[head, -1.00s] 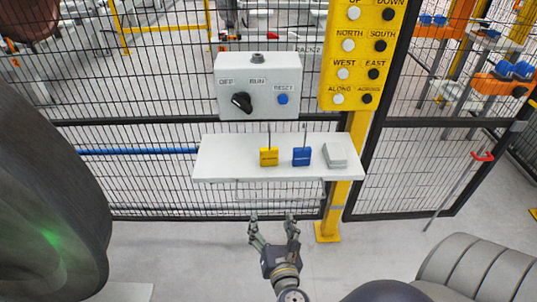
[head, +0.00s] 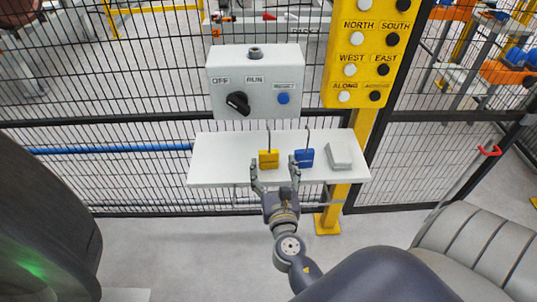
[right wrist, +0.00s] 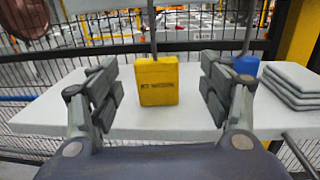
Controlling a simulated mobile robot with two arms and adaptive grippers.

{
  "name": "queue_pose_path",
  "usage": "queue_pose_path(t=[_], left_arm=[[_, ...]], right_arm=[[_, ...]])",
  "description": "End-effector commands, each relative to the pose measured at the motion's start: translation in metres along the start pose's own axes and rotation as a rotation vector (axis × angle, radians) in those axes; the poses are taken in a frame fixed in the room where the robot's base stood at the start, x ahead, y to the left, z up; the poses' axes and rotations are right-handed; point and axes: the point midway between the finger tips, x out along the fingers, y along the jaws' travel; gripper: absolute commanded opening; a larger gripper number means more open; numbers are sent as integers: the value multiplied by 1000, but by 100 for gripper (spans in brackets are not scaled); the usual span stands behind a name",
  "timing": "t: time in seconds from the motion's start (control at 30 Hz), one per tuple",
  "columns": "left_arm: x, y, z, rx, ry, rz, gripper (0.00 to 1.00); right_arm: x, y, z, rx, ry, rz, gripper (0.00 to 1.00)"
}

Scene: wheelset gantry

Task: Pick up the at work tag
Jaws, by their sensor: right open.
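A yellow tag (head: 268,159) with a thin hook rod stands upright on a white shelf (head: 220,160). In the right wrist view the yellow tag (right wrist: 158,83) shows a line of dark lettering, too small to read surely. A blue tag (head: 303,158) stands to its right; in the right wrist view it is mostly hidden behind a finger. My right gripper (head: 274,174) is open at the shelf's front edge, with the yellow tag between its fingers in the right wrist view, a gap showing on both sides. My left gripper is not in view.
A stack of grey pads (head: 339,156) lies at the shelf's right end. Above the shelf is a control box (head: 255,82) with a knob and blue button. A yellow button panel (head: 362,55) stands to the right, and a mesh fence runs behind. The shelf's left part is clear.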

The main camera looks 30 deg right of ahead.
Motion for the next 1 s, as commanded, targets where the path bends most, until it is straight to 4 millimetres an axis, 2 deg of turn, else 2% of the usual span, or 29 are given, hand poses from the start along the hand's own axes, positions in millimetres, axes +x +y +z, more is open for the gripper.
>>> queue_pose_path(t=[0.07, 0.17, 0.27, 0.5, 0.6, 0.77, 0.87, 1.0], left_arm=[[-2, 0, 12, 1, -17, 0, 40], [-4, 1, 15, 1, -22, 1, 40], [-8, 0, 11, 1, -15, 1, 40], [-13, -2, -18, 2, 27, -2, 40], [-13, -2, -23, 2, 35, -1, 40], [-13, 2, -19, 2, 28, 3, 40], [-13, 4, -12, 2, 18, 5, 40], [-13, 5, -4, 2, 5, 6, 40]], right_arm=[[6, 0, 1, 0, -1, 0, 72], [13, 1, 1, 1, -1, 0, 72], [26, 4, 2, 2, -2, 0, 72], [56, 6, 0, 1, -1, 0, 72], [59, 5, -2, 1, 0, 0, 72], [59, 5, -2, 1, 0, 0, 72], [59, 5, -2, 1, 0, 0, 54], [59, 5, -2, 1, 0, 0, 23]])
